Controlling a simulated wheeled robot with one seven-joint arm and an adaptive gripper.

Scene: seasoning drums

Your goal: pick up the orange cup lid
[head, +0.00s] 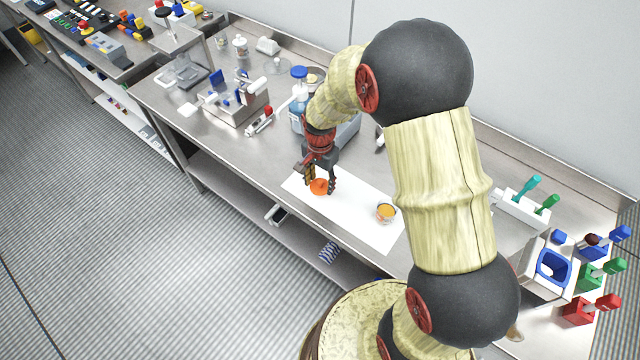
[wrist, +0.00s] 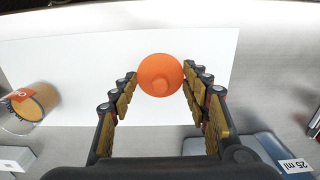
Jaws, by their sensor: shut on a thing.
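The orange cup lid (wrist: 160,75) is a round disc with a small knob. In the wrist view it sits between the fingertips of my gripper (wrist: 160,82), one finger on each side of it. In the head view the lid (head: 319,187) shows between the fingers of my gripper (head: 321,184), over the white sheet (head: 350,208). My gripper is shut on the lid. I cannot tell whether the lid still touches the sheet.
A clear cup with orange-brown contents (head: 386,212) stands on the sheet to the right. A blue-capped bottle (head: 298,90) stands behind my gripper. Coloured scoops and holders (head: 590,275) crowd the right end. The bench's front edge (head: 230,190) is close to the sheet.

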